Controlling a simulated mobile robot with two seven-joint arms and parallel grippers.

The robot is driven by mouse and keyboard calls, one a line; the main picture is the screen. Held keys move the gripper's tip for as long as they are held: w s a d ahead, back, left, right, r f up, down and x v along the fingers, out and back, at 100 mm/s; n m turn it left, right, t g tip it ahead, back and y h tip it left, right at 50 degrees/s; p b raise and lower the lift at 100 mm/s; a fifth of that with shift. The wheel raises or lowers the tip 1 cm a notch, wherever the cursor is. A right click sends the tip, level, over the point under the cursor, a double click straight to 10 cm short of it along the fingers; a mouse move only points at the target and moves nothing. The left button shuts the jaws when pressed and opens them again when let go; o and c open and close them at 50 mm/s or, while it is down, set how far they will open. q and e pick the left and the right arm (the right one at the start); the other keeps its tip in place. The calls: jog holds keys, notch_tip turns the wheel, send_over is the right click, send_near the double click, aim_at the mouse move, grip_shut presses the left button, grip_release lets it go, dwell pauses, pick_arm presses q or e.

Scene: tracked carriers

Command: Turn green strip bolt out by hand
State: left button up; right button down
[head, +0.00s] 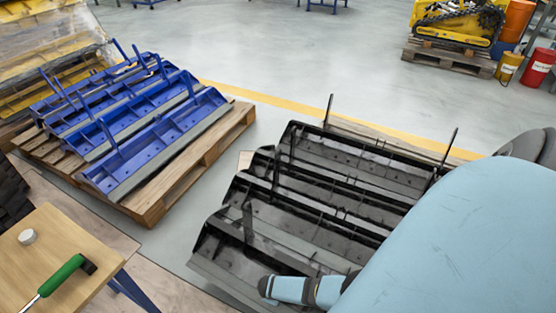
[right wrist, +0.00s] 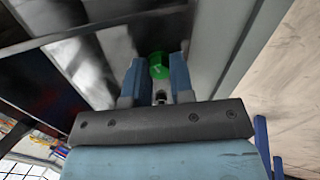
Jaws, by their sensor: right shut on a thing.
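The green strip bolt (right wrist: 158,66) shows as a small green head between the blue fingers of my right gripper (right wrist: 157,76) in the right wrist view. The fingers are shut on it. Behind it runs a grey metal strip, with dark glossy panels around it. Black ribbed metal parts (head: 300,195) lie in a row beside that arm. My left gripper is in neither view.
A wooden table (head: 25,245) at lower left carries a green-handled tool (head: 62,276) and a small grey cylinder (head: 27,237). Blue ribbed parts (head: 150,140) lie on a pallet (head: 215,160). A yellow tracked machine (head: 455,25) stands far right.

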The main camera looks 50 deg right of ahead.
jog(key=shift+n, duration=1.2)
jog(key=n, duration=0.4)
jog(key=shift+p, duration=0.35)
jog(key=n, duration=0.5)
jog(key=shift+d+n, duration=0.1)
jog(key=shift+n, duration=0.3)
